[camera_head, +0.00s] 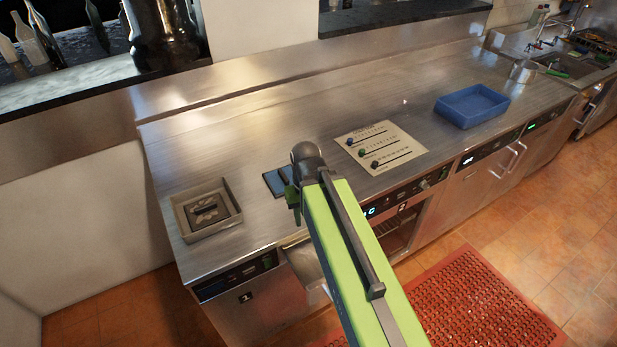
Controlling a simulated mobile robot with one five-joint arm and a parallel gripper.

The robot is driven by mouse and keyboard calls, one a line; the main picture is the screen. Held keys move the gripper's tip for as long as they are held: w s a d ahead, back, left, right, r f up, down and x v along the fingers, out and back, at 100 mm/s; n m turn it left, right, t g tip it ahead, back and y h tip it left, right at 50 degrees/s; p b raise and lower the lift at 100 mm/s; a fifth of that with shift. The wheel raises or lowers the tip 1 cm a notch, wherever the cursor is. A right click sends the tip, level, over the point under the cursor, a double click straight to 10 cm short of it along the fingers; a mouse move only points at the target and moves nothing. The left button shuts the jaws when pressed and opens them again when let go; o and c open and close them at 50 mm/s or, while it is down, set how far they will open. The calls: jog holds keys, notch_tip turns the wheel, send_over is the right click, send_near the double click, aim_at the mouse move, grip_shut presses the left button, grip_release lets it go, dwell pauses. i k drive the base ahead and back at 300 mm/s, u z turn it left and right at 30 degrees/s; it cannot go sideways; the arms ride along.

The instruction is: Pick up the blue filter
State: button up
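A small flat dark-blue piece (274,182), which looks like the blue filter, lies on the steel counter. It is partly hidden behind the end of my arm. My green arm reaches up from the bottom of the view, and my gripper (293,203) is at its far end, just right of and in front of the blue piece in the picture. The fingers are small and mostly hidden by the arm, so I cannot tell whether they are open or touching the piece.
A blue tray (440,108) stands on the counter at the right. A grey tray (236,222) at the left holds a dark object. A panel with slider controls (398,157) lies right of my gripper. Bare counter (290,115) extends behind. A red mat (490,310) lies on the floor.

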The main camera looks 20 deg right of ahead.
aim_at(276, 179)
jog(key=u, duration=1.6)
jog(key=i, duration=0.35)
jog(key=u, duration=0.6)
jog(key=k, duration=0.95)
jog(key=z, duration=0.15)
jog(key=i, duration=0.95)
jog(key=u, duration=0.1)
